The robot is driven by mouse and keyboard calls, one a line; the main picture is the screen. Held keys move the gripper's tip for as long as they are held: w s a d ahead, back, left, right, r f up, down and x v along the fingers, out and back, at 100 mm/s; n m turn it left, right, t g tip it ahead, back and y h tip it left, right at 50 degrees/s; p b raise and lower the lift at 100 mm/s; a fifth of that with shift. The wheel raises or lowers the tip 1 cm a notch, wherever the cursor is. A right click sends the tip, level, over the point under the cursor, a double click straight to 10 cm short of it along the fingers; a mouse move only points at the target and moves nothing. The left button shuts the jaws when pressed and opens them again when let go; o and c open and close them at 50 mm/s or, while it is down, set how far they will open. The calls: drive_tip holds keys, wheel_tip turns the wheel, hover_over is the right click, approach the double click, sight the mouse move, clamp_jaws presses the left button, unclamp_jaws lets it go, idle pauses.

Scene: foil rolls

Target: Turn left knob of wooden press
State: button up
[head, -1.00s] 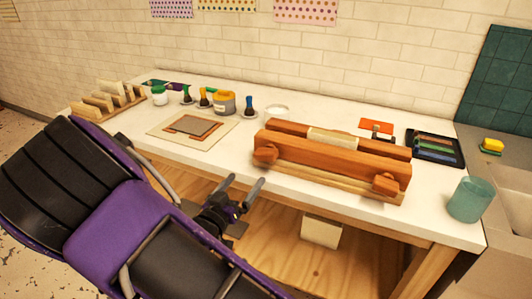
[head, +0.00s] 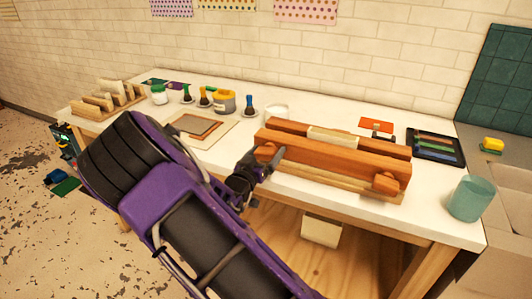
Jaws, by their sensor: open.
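The wooden press (head: 330,156) lies along the front of the white table, with two orange-brown beams. Its left knob (head: 265,152) sticks out from the front beam near the left end. Its right knob (head: 386,184) is on the same beam near the right end.
A board with a grey sheet (head: 196,125) lies left of the press, partly behind my arm. Several jars and brushes (head: 205,98) stand behind it. A teal cup (head: 470,198) stands at the right front corner. A dark tray (head: 436,147) lies right of the press.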

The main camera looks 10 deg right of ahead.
drive_tip(key=c, duration=1.2)
drive_tip(key=shift+o, duration=0.2)
drive_tip(key=m+b, duration=0.2)
drive_tip(key=b, duration=0.1)
drive_tip(key=shift+f, duration=0.3)
drive_tip(key=shift+r+m+b, duration=0.25)
drive_tip(key=shift+m+b, duration=0.55)
drive_tip(key=shift+m, duration=0.2)
drive_tip(key=o, duration=1.2)
drive_tip(key=shift+c, duration=0.2)
drive_tip(key=v, duration=1.7)
drive_tip(key=shift+s+p, duration=0.25)
drive_tip(key=shift+p, duration=0.2)
